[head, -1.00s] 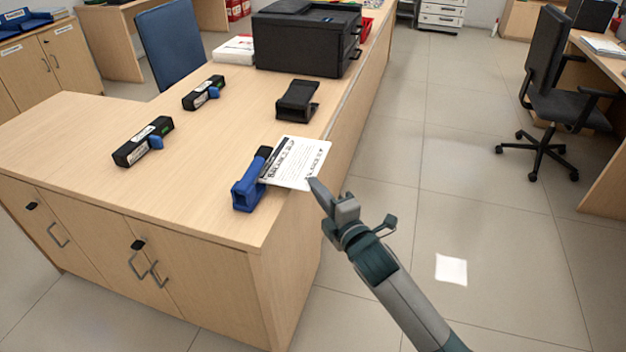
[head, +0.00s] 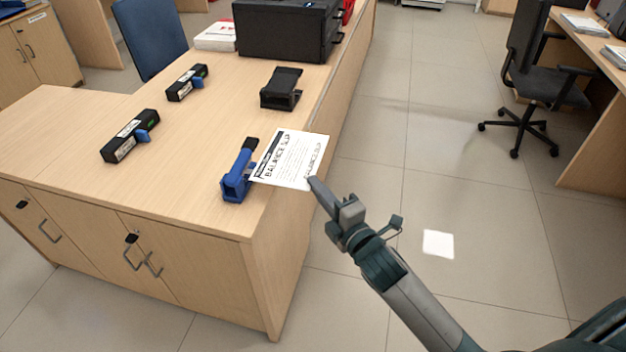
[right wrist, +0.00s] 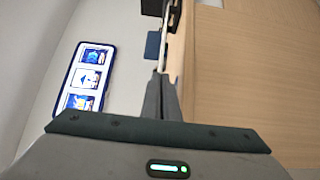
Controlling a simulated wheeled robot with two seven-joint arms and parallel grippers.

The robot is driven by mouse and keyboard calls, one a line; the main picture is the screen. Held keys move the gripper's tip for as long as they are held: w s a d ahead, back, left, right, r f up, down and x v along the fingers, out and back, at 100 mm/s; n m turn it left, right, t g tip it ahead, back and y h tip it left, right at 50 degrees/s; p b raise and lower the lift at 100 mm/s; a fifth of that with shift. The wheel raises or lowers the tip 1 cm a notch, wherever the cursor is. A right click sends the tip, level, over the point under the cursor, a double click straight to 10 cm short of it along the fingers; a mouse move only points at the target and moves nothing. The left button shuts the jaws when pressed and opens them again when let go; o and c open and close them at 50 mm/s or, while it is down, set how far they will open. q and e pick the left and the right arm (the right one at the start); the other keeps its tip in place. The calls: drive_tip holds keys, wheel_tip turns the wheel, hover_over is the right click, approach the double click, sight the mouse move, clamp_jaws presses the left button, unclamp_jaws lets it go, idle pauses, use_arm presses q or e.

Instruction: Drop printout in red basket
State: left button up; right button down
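The printout (head: 291,160), a white sheet headed "BALANCE SLIP", is over the counter's right edge. My right gripper (head: 314,184) is shut on its near right corner. In the right wrist view the fingers (right wrist: 162,95) are together, with a thin pale sheet edge-on beyond them. The printout's left edge overlaps the blue stapler-like device (head: 237,178) in the picture; I cannot tell whether they touch. A red object (head: 347,10), possibly the red basket, shows only partly behind the printer at the top. My left gripper is out of view.
On the counter (head: 190,205) stand a black printer (head: 288,30), a black stapler-like device (head: 281,88) and two labelled black devices (head: 130,136) (head: 187,82). An office chair (head: 535,85) and desk are at the right.

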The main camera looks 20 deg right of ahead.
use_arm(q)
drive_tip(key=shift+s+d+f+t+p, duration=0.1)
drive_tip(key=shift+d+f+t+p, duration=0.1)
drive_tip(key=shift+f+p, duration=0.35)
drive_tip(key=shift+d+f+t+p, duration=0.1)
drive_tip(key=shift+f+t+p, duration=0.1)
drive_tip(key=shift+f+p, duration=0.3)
use_arm(e)
drive_tip(key=s, duration=0.1)
drive_tip(key=s+r, duration=0.1)
drive_tip(key=s, duration=0.2)
drive_tip(key=shift+d+r, duration=0.25)
drive_tip(key=shift+d, duration=0.15)
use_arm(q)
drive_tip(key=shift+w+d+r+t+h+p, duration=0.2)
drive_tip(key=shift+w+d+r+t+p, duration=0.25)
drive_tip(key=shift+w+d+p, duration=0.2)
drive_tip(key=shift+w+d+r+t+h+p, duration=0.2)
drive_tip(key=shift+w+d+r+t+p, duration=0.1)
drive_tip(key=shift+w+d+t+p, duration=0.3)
use_arm(e)
drive_tip(key=s+r+m+h, duration=0.2)
drive_tip(key=s+r+h, duration=0.1)
drive_tip(key=s+r, duration=0.4)
drive_tip(key=s, duration=0.2)
drive_tip(key=shift+s+a, duration=0.4)
drive_tip(key=shift+r, duration=0.1)
